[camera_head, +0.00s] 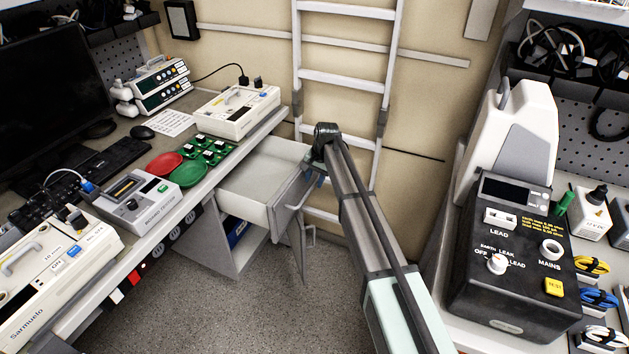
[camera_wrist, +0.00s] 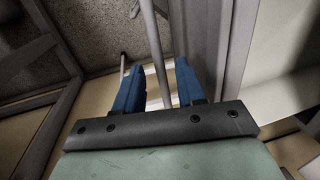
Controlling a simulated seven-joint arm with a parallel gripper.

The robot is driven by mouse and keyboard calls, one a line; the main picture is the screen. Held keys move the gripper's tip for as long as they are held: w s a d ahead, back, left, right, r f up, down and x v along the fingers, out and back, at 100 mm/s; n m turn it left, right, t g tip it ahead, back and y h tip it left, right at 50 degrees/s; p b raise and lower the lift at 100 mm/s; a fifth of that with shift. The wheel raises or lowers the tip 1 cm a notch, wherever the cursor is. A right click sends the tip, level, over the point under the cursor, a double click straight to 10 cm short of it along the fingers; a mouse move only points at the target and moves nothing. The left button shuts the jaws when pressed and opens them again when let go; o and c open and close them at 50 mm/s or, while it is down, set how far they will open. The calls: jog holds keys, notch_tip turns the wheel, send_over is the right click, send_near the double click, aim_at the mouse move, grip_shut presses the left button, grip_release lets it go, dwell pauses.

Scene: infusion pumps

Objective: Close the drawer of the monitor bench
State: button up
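The drawer (camera_head: 252,182) of the monitor bench (camera_head: 236,143) is pulled out, its light empty inside showing. Its front has a thin bar handle (camera_head: 307,229). My gripper (camera_head: 318,180) is at the drawer's front, partly hidden by my own arm in the head view. In the wrist view my two blue fingers (camera_wrist: 159,87) are apart, with the grey handle bar (camera_wrist: 155,48) running between them and gaps visible on both sides. The drawer front (camera_wrist: 212,45) is close beside the right finger. Whether a finger touches the bar or front is unclear.
A white ladder (camera_head: 343,78) leans on the wall behind the drawer. A black tester (camera_head: 512,255) stands on the right bench. The floor (camera_head: 250,310) below is clear.

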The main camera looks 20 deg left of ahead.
jog(key=shift+f, duration=0.45)
grip_shut()
dwell(0.5)
